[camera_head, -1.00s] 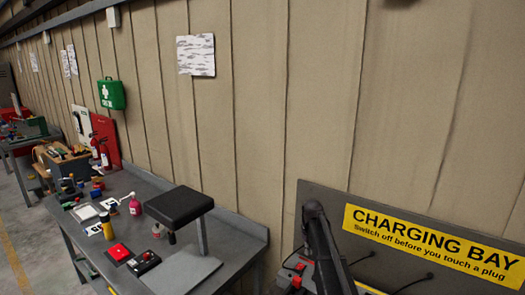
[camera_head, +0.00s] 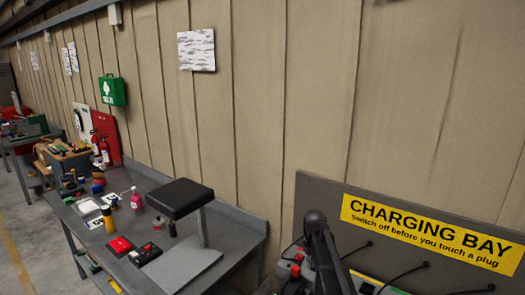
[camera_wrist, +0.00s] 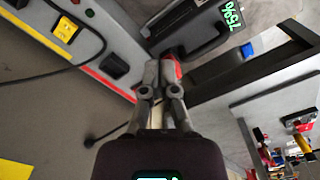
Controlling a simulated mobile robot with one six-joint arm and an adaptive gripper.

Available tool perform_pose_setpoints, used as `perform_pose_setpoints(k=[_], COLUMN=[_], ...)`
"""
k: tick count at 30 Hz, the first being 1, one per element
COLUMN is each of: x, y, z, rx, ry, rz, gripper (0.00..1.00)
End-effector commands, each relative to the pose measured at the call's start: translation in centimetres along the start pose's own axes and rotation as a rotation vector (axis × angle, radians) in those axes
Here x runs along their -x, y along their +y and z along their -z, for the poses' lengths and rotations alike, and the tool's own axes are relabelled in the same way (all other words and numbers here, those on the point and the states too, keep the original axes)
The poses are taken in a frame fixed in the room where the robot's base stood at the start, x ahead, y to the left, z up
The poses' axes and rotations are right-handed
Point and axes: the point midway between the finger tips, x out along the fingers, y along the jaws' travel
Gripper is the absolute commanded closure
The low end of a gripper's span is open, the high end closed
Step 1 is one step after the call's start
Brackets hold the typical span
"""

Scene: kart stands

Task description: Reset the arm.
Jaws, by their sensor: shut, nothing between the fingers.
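My gripper (camera_wrist: 158,92) shows in the wrist view with its two fingers together and nothing between them. It hangs above the charging bay. In the head view a dark arm link of mine rises in front of the charging bay board (camera_head: 335,195); the gripper itself cannot be made out there.
A grey bench (camera_head: 238,232) at the left holds a black-topped stand (camera_head: 180,197), a red box, bottles and small items. Behind the bay is a yellow sign (camera_head: 430,233). Black cables hang in front of it. In the wrist view, grey charger units (camera_wrist: 85,45) lie close by.

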Motion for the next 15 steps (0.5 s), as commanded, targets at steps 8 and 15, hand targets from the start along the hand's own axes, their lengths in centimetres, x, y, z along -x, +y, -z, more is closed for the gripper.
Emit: perform_pose_setpoints(k=[8, 15], x=[-3.6, -7.0], y=[-3.0, -6.2], z=[-8.6, -17.6], rx=[-0.111, -0.25], ry=[0.0, 0.0], rz=[0.0, -0.001], gripper=[1.0, 1.0])
